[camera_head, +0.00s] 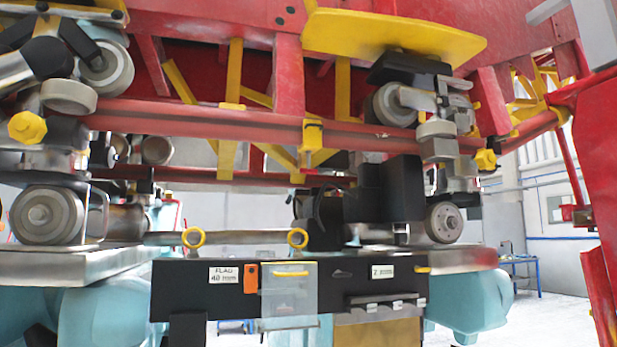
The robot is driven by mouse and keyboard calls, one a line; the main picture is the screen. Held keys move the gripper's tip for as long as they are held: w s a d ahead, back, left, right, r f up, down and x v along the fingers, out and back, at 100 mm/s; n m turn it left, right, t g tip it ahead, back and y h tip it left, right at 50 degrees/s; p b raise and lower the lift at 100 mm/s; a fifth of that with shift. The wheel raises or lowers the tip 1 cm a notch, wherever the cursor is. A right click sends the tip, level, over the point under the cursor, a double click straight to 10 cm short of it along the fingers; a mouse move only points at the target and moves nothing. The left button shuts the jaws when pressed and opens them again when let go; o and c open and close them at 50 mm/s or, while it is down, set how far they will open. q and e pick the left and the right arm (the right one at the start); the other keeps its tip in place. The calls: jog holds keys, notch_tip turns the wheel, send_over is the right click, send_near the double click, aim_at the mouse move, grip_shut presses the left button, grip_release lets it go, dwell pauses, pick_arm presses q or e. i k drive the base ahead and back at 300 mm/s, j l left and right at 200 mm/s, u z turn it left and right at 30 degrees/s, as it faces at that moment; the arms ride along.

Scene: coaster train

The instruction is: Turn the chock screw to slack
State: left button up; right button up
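No part is marked as the chock screw, and I cannot tell which one it is. A yellow faceted knob (28,127) shows at the far left. A similar yellow knob (485,160) shows at the right wheel assembly. I cannot make out whether any of these is tight or slack. Neither gripper can be made out in the head view.
A black panel (215,299) carries a "FLAG 40 mm" label, an orange piece (251,275) and a clear cover (289,310). Grey wheels (47,215) stand at left, another wheel (443,222) at right. The red car frame (205,121) spans above. Open floor shows at lower right.

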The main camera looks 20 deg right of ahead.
aim_at(307, 171)
jog(key=l, duration=0.5)
jog(key=i+l, duration=0.15)
jog(key=l, duration=0.85)
jog(key=i, duration=0.05)
